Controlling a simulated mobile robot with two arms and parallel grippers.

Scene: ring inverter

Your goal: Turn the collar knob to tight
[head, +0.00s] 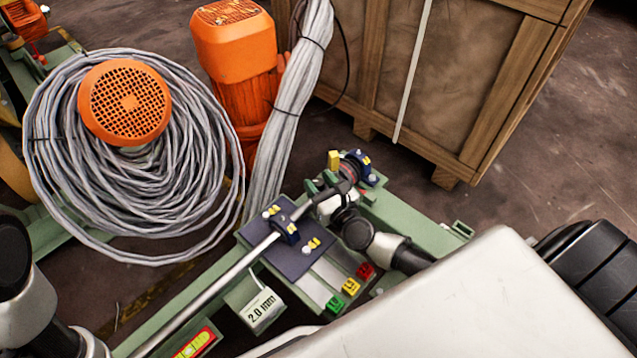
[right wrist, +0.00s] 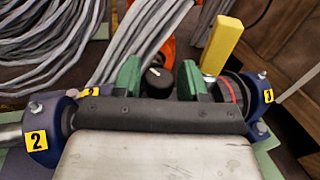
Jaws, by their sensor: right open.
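A steel shaft (head: 215,290) runs through blue bearing blocks marked 2 (right wrist: 38,132) and 3 (right wrist: 262,90). Near block 3 a dark collar with red and white marks (right wrist: 232,94) sits around the shaft line. A small black round knob (right wrist: 157,80) with a pale mark shows between the green fingers of my right gripper (right wrist: 160,68). The fingers are open, one on each side of it; I cannot tell whether they touch it. In the head view my right gripper (head: 321,184) is over the shaft near the collar, and the knob is not clear there. My left gripper is out of view.
A yellow block (right wrist: 222,46) stands upright beside the collar. Green, yellow and red blocks (head: 350,287) and a "2.0 mm" tag (head: 262,308) are on the green frame. Behind stand a cable coil (head: 200,150), an orange motor (head: 232,45) and a wooden crate (head: 480,80).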

